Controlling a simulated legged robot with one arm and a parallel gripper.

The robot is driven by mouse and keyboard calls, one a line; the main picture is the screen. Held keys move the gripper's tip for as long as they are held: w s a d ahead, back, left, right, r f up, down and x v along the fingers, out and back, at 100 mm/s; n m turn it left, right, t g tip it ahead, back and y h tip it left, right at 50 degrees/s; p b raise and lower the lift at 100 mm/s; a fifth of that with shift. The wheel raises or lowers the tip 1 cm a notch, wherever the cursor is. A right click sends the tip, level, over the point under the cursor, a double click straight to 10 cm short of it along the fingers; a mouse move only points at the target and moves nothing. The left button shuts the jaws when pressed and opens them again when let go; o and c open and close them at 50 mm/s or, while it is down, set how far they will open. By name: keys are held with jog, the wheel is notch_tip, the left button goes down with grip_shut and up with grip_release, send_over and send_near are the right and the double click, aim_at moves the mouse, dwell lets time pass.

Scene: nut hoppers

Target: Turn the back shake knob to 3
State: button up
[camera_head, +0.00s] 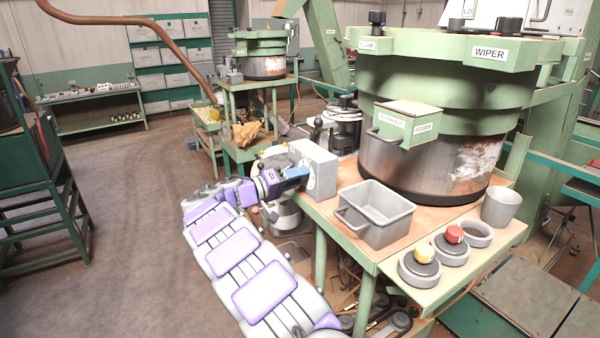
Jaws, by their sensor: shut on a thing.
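A grey control box (319,160) stands at the left edge of the green-framed worktable. A pale dial plate (311,185) shows in part on its side facing my arm. My purple and white arm reaches up from the bottom of the view, and my gripper (299,180) is against this dial face. The gripper is shut on a knob there. The knob is almost wholly hidden by the gripper, so its pointer and setting cannot be read.
A large green and steel hopper (428,165) fills the right side of the table (342,238). A grey bin (374,214) stands in front of it. Open floor lies left.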

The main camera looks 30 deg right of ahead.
jog(key=shift+w+a+f+n+p, duration=0.1)
jog(key=shift+a+f+n+p, duration=0.05)
jog(key=shift+n+p, duration=1.6)
jog(key=shift+a+f+n+p, duration=0.1)
jog(key=shift+n+p, duration=1.4)
jog(key=shift+n, duration=0.45)
jog(key=shift+f, duration=0.1)
jog(key=o, duration=0.9)
jog(key=shift+w+a, duration=0.25)
jog(key=shift+o, duration=0.8)
jog(key=shift+a, duration=0.1)
jog(key=shift+s+r, duration=0.2)
jog(key=shift+r, duration=0.1)
